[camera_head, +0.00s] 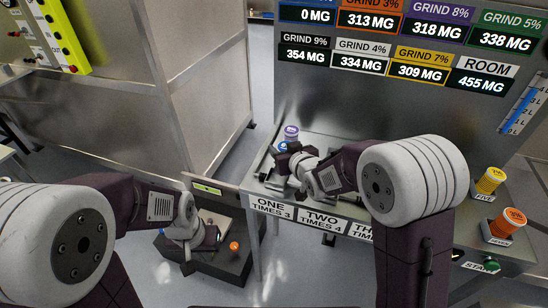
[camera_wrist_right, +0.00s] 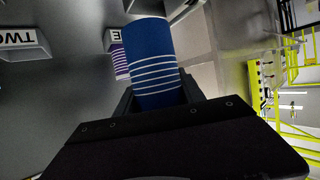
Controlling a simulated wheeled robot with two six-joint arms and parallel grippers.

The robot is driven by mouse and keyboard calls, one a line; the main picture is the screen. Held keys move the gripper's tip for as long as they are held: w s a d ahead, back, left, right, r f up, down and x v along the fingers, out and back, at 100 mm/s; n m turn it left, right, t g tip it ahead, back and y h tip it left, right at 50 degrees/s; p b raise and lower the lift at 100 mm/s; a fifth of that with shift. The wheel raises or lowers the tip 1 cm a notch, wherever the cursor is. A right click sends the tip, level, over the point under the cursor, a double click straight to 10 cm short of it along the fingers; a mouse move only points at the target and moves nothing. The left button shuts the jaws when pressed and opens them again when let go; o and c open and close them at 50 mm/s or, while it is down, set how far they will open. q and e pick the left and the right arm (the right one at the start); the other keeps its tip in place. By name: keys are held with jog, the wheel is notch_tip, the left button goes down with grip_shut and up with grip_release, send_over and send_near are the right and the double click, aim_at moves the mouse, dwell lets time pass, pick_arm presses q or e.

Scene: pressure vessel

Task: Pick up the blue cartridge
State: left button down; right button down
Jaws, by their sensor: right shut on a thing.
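The blue cartridge (camera_wrist_right: 155,58), with white stripes, fills the upper middle of the right wrist view. My right gripper (camera_wrist_right: 160,98) is shut on it, with a finger on each side. In the head view, my right gripper (camera_head: 284,161) is over the left end of the metal bench, and the cartridge is mostly hidden by it. My left gripper (camera_head: 201,252) hangs low over a dark box at the lower left, and its finger gap is unclear.
A purple cartridge (camera_head: 291,131) stands just behind my right gripper. Yellow (camera_head: 490,180) and orange (camera_head: 507,223) cartridges stand at the bench's right. An upright panel (camera_head: 390,110) with readouts rises behind the bench. A small orange knob (camera_head: 234,246) is near my left gripper.

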jog(key=d+r+p, duration=0.2)
jog(key=d+r, duration=0.3)
jog(key=d, duration=0.4)
jog(key=shift+w+r, duration=0.25)
jog(key=shift+d, duration=0.15)
